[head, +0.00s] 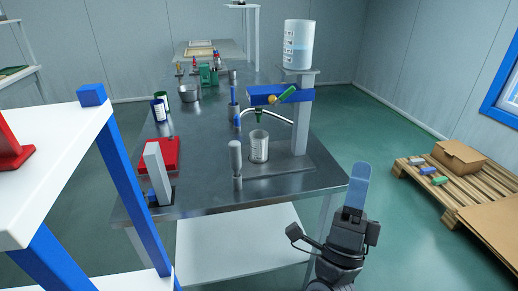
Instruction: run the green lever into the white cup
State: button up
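The green lever (288,95) sits on the front of a blue crossbar (260,97) on a grey post, tilted with its right end higher. A small orange knob (272,99) is at its lower left end. A green nozzle (258,112) points down below the bar. The whitish cup (258,147) stands upright on the steel table below the nozzle; its contents cannot be made out. My gripper (356,183) is at the lower right, in front of the table's right corner, apart from lever and cup. Its blue fingers overlap, so their gap is hidden.
A grey upright handle (236,160) stands left of the cup. A white shelf (60,150) fills the left foreground. A pallet (450,190) lies at right.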

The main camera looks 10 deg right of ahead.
aim_at(289, 92)
jog(key=i+z, duration=0.15)
jog(key=z, duration=0.2)
jog(key=i+z, duration=0.15)
jog(key=z, duration=0.2)
jog(key=i+j+z, duration=0.1)
jog(key=z, duration=0.25)
jog(key=i, duration=0.05)
